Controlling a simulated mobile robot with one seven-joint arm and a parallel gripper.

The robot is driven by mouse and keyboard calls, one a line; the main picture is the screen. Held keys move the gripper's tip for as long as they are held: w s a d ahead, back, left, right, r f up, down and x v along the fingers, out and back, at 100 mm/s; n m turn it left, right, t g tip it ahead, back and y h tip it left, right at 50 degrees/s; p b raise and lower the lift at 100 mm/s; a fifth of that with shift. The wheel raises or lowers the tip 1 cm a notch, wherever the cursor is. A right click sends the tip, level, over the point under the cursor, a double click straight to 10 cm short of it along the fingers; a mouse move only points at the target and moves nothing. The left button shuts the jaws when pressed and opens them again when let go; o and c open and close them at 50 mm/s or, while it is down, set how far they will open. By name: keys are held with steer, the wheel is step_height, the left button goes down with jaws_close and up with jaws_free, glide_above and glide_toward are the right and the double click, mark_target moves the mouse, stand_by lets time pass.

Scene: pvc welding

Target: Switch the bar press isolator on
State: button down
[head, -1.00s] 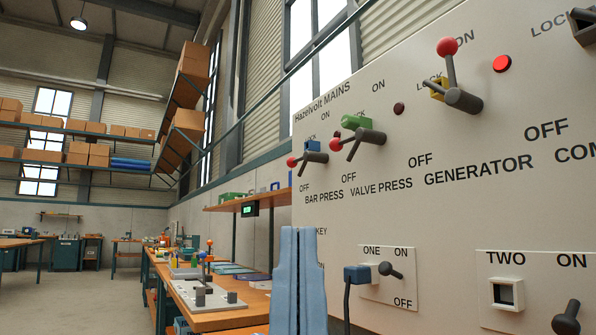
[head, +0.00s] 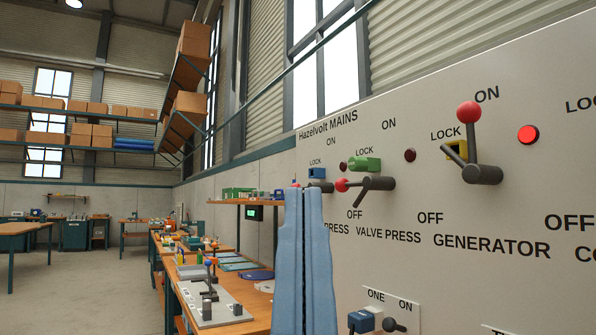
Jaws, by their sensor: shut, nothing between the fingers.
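The Hazelvolt mains panel (head: 440,215) fills the right side. The bar press isolator (head: 320,187) is its leftmost switch, a dark grey hub below a blue lock piece (head: 317,173). Its red knob (head: 295,185) barely shows at the left, and my gripper hides most of its handle and its OFF label. My gripper (head: 304,192) points upward, its blue fingers shut and empty. Its tips overlap the bar press knob in the picture; I cannot tell whether they touch it. The dark red lamp (head: 343,166) to the right of the blue lock looks unlit.
The valve press isolator (head: 375,184), with a green lock (head: 364,164), is close to the right. The generator isolator (head: 482,174) has its handle up towards ON, beside a lit red lamp (head: 528,134). A plug (head: 361,321) sits low on the panel. A workbench (head: 245,308) stands left.

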step_height(320, 180, up, 33)
steer(key=p, duration=3)
